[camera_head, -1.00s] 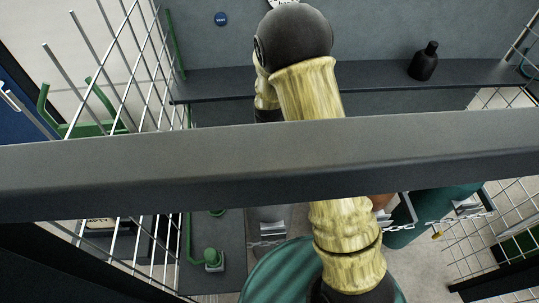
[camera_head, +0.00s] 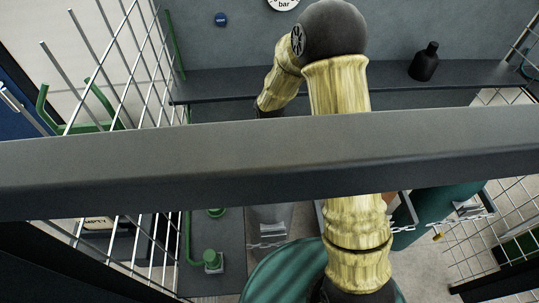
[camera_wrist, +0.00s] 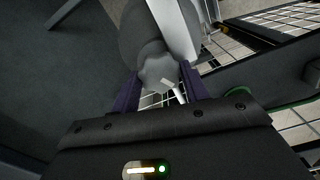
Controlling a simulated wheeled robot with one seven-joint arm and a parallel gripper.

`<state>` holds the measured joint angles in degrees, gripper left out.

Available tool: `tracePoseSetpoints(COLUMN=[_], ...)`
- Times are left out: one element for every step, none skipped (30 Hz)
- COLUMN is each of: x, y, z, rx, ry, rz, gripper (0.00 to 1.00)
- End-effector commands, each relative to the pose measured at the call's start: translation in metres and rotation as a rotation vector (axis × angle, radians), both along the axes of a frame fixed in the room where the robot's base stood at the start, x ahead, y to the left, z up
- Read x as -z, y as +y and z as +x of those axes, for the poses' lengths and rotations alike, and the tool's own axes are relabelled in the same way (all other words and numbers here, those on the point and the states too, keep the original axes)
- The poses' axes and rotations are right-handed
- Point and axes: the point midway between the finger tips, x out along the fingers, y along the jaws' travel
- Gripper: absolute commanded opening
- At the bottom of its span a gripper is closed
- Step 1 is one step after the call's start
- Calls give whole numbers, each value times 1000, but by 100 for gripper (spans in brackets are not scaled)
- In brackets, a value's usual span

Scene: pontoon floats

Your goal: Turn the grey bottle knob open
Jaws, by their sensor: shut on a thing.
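The grey bottle shows in the head view (camera_head: 270,218) behind the wide beam, at the left of my arm, with a chain across it. In the wrist view the bottle's rounded grey shoulder (camera_wrist: 140,35) fills the top middle, with a pale band over it. The grey knob (camera_wrist: 158,70) sits at its near end. My gripper (camera_wrist: 160,88) has its two dark purple fingers on either side of the knob, shut on it. The head view does not show my gripper; the beam and my arm hide that area, so the knob is hidden there too.
A wide dark beam (camera_head: 130,170) crosses the head view in front of my arm. A green bottle (camera_head: 435,208) stands chained at the right. A green knob (camera_head: 211,257) is at lower left. Wire mesh (camera_head: 140,60) stands left; a shelf (camera_head: 300,85) holds a black bottle (camera_head: 424,62).

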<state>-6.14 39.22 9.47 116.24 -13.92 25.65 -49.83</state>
Motion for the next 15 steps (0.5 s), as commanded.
tracePoseSetpoints(x=[-2, -2, -2, -2, -2, -2, -3, -2, -2, -2, -2, -2, -2, -2, -2], y=[0, 1, 0, 0, 1, 1, 1, 1, 1, 1, 0, 1, 1, 1, 1], z=[2, 2, 2, 2, 2, 2, 2, 2, 2, 2, 2, 2, 2, 2, 2], rx=[-38, -61, -90, -111, -129, -154, -170, -184, -202, -214, -223, -234, -241, -248, -255], ry=[-5, -5, -5, -5, -6, -6, -6, -6, -7, -6, -6, -7, -7, -7, -8], rz=[2, 3, 2, 2, 3, 3, 3, 3, 3, 2, 2, 3, 3, 3, 3], gripper=[22, 22, 22, 22, 22, 22, 22, 22, 22, 22, 22, 22, 22, 22, 22])
